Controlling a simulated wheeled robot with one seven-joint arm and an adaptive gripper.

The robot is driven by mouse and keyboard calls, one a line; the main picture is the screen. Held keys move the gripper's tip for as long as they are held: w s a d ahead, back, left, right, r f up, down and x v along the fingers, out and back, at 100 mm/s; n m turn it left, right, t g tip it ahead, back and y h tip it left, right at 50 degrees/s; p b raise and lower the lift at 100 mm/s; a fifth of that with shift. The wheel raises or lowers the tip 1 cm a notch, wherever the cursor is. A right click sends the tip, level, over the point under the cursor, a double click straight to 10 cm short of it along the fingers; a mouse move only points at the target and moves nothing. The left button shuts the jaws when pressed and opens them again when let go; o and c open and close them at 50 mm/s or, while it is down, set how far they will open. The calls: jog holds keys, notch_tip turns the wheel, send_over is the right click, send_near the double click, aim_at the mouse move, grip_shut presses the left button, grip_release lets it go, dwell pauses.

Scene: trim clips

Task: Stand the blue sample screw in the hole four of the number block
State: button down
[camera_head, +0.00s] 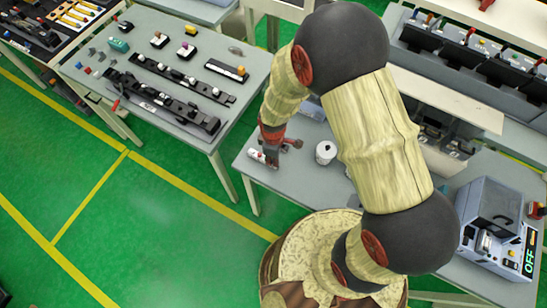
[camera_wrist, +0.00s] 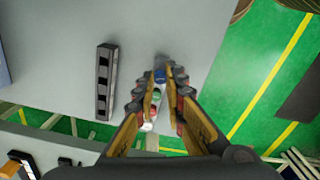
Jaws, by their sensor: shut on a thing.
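My gripper (camera_wrist: 163,72) points down over the table near its edge, its fingers around the blue sample screw (camera_wrist: 160,76), of which only a small blue part shows between the fingertips. A green piece (camera_wrist: 156,97), a red piece (camera_wrist: 153,113) and a white end (camera_wrist: 147,127) show in a row between the fingers, below the blue one in the wrist view. A dark bar with several square openings (camera_wrist: 105,82) lies to the left, apart from the gripper; its numbers cannot be read. In the head view my gripper (camera_head: 271,158) is beside a white piece (camera_head: 256,155) at the table edge.
A white round container (camera_head: 325,152) stands right of my gripper on the grey table (camera_head: 250,172). A machine reading OFF (camera_head: 497,228) stands at the right. Another table (camera_head: 160,75) with dark rails is at the left. Green floor lies between.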

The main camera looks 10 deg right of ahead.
jog(key=c, duration=1.8)
grip_release()
jog(key=shift+o, duration=0.2)
notch_tip(320, 180, up, 12)
